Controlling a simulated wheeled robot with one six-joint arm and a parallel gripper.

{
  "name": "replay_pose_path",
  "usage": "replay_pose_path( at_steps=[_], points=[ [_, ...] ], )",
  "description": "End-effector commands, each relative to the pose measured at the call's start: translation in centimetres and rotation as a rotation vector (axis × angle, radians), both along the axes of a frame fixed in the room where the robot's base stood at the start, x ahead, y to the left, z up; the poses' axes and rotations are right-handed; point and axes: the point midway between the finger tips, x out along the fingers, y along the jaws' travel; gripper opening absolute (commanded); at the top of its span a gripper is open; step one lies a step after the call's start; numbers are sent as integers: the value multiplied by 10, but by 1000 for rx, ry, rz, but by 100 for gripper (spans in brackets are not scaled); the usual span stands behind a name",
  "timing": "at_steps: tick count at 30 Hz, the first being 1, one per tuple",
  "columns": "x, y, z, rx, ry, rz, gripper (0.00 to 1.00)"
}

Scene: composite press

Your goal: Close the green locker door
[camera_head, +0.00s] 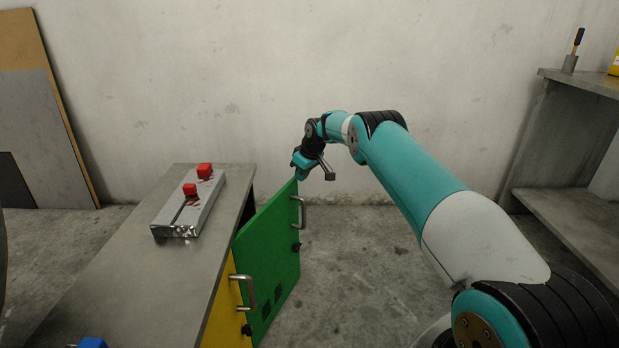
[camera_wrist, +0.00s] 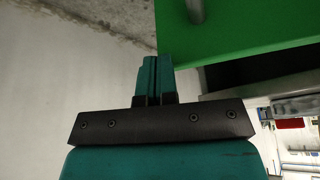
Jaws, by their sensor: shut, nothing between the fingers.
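The green locker door (camera_head: 268,250) stands ajar, swung out from the locker under the grey worktop. Its metal handle (camera_head: 300,212) is on its right face near the free edge. My gripper (camera_head: 297,174) is shut and empty at the door's upper far corner. In the wrist view, the closed fingertips (camera_wrist: 154,62) are beside the lower left corner of the green door (camera_wrist: 250,28); I cannot tell whether they touch it. Part of the handle (camera_wrist: 194,10) shows at the top of that view. The locker inside is mostly hidden.
A yellow door (camera_head: 224,318) with its own handle (camera_head: 243,289) is in front of the green one. A metal box with two red buttons (camera_head: 190,204) lies on the worktop (camera_head: 130,275). Open floor (camera_head: 350,260) lies to the right; grey shelving (camera_head: 575,215) stands farther right.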

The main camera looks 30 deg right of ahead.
Motion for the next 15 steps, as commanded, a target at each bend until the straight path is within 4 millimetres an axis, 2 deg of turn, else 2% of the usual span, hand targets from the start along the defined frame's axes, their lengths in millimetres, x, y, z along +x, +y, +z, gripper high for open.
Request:
replay_pose_path(
  at_steps=[15],
  points=[
    [6,3,-1,0,2,-7,0]
  ],
)
